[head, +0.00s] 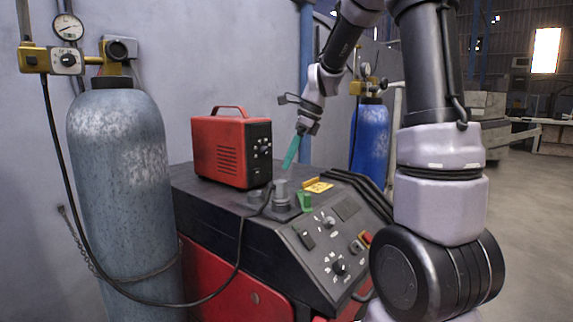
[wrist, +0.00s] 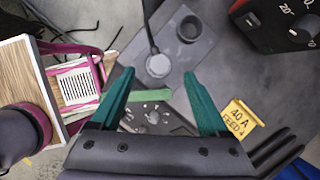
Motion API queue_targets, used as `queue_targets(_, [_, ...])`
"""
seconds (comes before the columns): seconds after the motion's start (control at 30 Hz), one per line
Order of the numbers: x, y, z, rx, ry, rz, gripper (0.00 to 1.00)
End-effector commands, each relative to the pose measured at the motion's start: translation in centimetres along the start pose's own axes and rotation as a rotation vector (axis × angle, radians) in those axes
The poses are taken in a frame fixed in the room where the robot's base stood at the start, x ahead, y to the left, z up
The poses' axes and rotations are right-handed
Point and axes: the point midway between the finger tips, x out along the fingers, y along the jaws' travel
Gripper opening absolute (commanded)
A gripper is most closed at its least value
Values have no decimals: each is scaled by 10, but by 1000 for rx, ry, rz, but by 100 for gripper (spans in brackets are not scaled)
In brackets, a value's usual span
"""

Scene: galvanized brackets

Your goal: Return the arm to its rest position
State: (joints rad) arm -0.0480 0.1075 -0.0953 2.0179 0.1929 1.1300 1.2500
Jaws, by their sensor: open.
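My gripper (head: 291,152) hangs at the end of my raised, bent arm, above the top of the dark machine cabinet (head: 212,205). In the wrist view its two teal fingers (wrist: 158,77) are spread well apart, with nothing visibly held between them. Below and beyond them lies a grey plate with a round plug (wrist: 158,65) on a cable and an open dark cup (wrist: 188,27). A green piece (wrist: 152,94) lies lower, between the fingers in the picture. In the head view the grey fittings (head: 281,195) stand just below the fingertips, apart from them.
A red power unit (head: 220,150) stands on the cabinet, left of my gripper. A yellow tag (head: 318,186) and control knobs are to the right. A tall grey gas cylinder (head: 118,180) with a hanging hose is at left; a blue cylinder (head: 370,140) stands behind. Open floor shows at far right.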

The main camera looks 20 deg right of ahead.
Motion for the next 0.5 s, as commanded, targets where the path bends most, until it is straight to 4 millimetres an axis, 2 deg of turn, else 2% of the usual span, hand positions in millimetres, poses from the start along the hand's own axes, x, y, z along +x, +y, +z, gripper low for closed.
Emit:
queue_targets(0.17, [-2,2,0,-13,0,-5,78])
queue_targets(0.27, [-14,12,0,-91,1,-30,78])
queue_targets(0.37, [-36,33,-1,-259,12,-81,78])
queue_targets(0.5, [-70,74,-8,-585,59,-175,78])
